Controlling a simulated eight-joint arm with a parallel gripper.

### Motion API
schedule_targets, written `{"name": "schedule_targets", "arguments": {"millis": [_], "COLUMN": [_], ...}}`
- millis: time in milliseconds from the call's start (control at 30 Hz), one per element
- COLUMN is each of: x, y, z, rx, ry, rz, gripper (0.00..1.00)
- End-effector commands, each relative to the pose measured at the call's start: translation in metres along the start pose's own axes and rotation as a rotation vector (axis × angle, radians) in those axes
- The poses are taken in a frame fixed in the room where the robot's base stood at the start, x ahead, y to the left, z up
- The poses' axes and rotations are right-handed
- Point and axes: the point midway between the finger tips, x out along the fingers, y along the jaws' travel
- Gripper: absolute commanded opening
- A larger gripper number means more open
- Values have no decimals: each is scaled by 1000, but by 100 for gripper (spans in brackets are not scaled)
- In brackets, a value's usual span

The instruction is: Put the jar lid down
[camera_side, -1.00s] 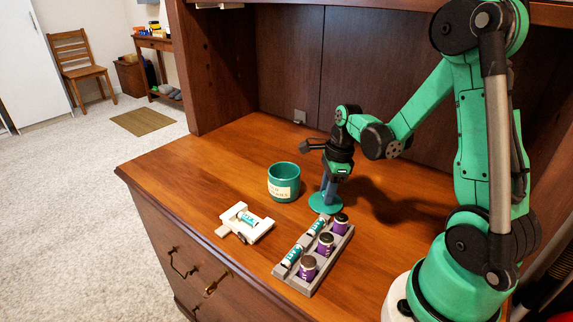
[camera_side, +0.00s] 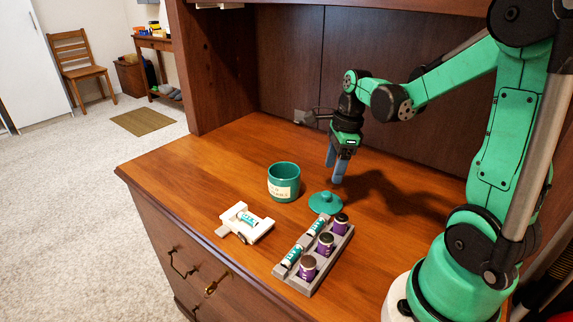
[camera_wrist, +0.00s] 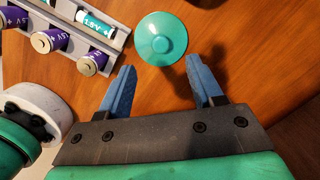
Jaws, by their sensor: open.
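The green jar lid (camera_side: 325,204) lies flat on the wooden desk, knob up, between the jar and the grey battery tray. It also shows at the top of the wrist view (camera_wrist: 161,38), beyond my fingertips. The green jar (camera_side: 284,183), with a cream label, stands open-topped to the left of the lid. My gripper (camera_side: 335,172) is open and empty, above and behind the lid, clear of it. In the wrist view my two blue fingers (camera_wrist: 160,75) are spread apart with nothing between them.
A grey tray (camera_side: 283,271) holds purple and teal-white batteries just in front of the lid. A white holder (camera_side: 259,232) with one battery sits at the front left. The hutch back panel (camera_side: 285,60) rises behind. Desk to the jar's left is clear.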

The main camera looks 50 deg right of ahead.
Motion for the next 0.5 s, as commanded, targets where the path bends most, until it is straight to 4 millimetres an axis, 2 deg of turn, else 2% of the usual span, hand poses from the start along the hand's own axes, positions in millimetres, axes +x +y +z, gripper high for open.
{"name": "schedule_targets", "arguments": {"millis": [200, 433, 500], "x": [-37, -56, -58], "y": [0, 0, 2], "z": [0, 0, 4], "rx": [0, -4, -55], "ry": [0, 0, 1], "rz": [0, -1, -12], "gripper": [60, 60, 60]}}
